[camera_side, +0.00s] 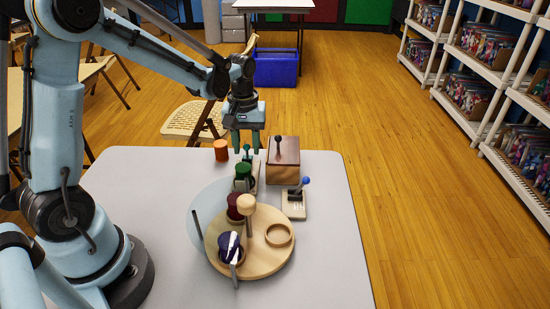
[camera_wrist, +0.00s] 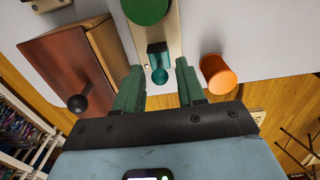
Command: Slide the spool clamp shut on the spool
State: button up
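The green spool (camera_side: 243,172) stands on a narrow beige base (camera_side: 257,178); only its round top edge (camera_wrist: 148,10) shows in the wrist view. The spool clamp is a teal sliding block (camera_wrist: 157,48) with a round teal knob (camera_wrist: 160,76) on the same base (camera_wrist: 172,30). A strip of bare base shows between block and spool. In the side view the teal knob (camera_side: 247,153) shows below my fingers. My gripper (camera_wrist: 158,68) has its green fingers apart, one on each side of the knob. In the side view my gripper (camera_side: 246,150) points down above the clamp end. I cannot tell whether the fingers touch the knob.
A wooden box (camera_side: 284,172) with a black knob stands at the right, near my gripper. An orange cylinder (camera_side: 221,150) stands at the left. A blue-ball lever (camera_side: 305,181) and a round wooden tray (camera_side: 275,262) holding spools are nearer the camera. The table's far edge is close.

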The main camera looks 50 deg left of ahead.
grip_shut()
jog(key=shift+s+d, duration=1.15)
jog(key=shift+o, duration=0.2)
grip_release()
jog(key=shift+r, duration=0.1)
notch_tip(320, 180, up, 7)
jog(key=shift+r, duration=0.15)
